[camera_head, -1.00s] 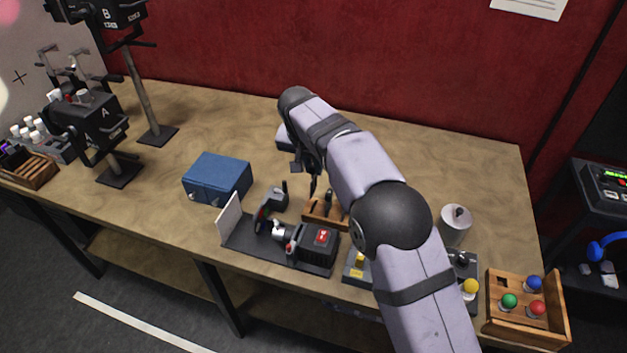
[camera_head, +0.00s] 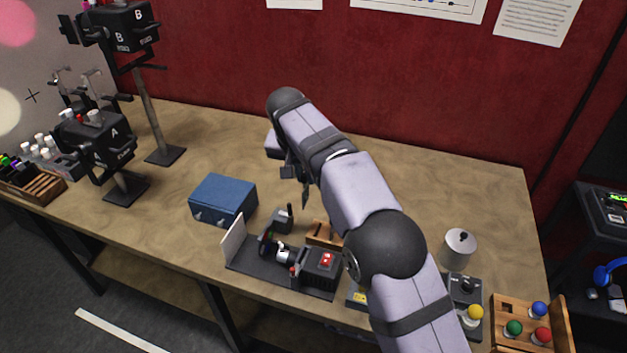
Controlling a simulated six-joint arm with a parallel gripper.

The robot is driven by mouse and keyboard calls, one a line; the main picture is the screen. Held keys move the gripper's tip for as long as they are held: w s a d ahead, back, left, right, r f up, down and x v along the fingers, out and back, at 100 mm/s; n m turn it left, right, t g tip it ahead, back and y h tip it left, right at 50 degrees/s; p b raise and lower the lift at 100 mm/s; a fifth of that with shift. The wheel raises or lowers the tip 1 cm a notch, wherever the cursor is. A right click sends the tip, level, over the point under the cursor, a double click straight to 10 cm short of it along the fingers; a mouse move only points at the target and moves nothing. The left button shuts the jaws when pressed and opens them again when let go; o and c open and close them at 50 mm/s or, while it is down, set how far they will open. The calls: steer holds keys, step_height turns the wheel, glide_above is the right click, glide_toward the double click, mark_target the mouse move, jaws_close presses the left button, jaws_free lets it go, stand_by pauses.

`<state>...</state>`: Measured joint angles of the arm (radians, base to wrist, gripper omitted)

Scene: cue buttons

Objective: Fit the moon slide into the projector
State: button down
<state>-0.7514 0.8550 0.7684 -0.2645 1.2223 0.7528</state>
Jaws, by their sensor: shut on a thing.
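The projector (camera_head: 320,266) is a small black unit with a red button and a lens, on a dark base plate with a white screen (camera_head: 234,239) at its left end. My gripper (camera_head: 303,186) is above the table, behind the projector and partly hidden by my arm. It is shut on a thin dark piece, seemingly a slide (camera_head: 305,199), hanging below the jaws and clear of the projector. Its picture is too small to read, so I cannot tell if it is the moon. A wooden slide rack (camera_head: 322,237) behind the projector is partly covered by my arm.
A blue box (camera_head: 223,200) stands left of my gripper. A small dark block (camera_head: 281,222) is behind the base plate. Lamps on stands fill the left. A grey canister (camera_head: 459,247), control box (camera_head: 465,291) and wooden bulb tray (camera_head: 511,308) are at right. The back of the table is clear.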

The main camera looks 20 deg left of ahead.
steer(key=s+r+n+p, duration=0.1)
steer(key=s+r+p, duration=0.2)
steer(key=s+r, duration=0.35)
steer(key=s+d+f+m, duration=0.1)
steer(key=s+d+f, duration=0.2)
steer(key=f, duration=0.5)
steer(key=shift+s+f+m, duration=0.3)
steer(key=shift+s+f, duration=0.1)
steer(key=shift+s, duration=0.3)
steer(key=shift+f+b, duration=1.35)
steer(key=shift+f, duration=0.55)
steer(key=shift+f+b, duration=0.4)
steer(key=shift+b, duration=0.45)
stand_by(1.3)
steer(key=shift+f+b, duration=1.1)
steer(key=shift+f, duration=0.2)
stand_by(0.5)
